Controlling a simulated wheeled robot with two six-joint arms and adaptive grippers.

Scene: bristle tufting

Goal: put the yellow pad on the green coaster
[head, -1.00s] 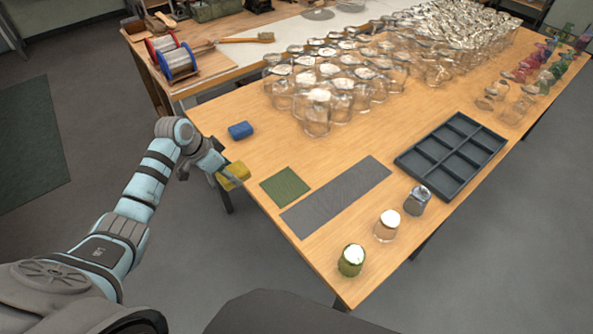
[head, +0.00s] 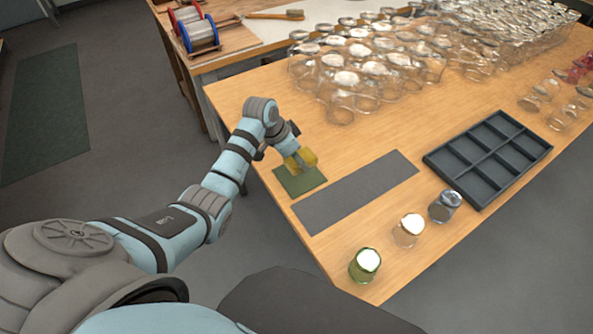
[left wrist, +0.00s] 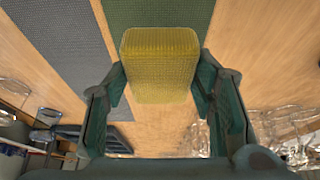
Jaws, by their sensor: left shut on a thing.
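The yellow pad (head: 307,157) is held between the fingers of my left gripper (head: 297,162), over the far part of the green coaster (head: 302,183). In the left wrist view the yellow pad (left wrist: 160,65) sits between the two dark fingers of my left gripper (left wrist: 160,95), and the green coaster (left wrist: 165,12) shows behind it. I cannot tell whether the pad touches the coaster or hangs just above it. My right gripper is not in view.
A grey mat (head: 355,192) lies right of the coaster. A dark compartment tray (head: 487,160) stands further right. A green jar (head: 365,265), a clear jar (head: 409,230) and a bluish jar (head: 444,206) stand along the near edge. Many glass jars (head: 365,75) crowd the back.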

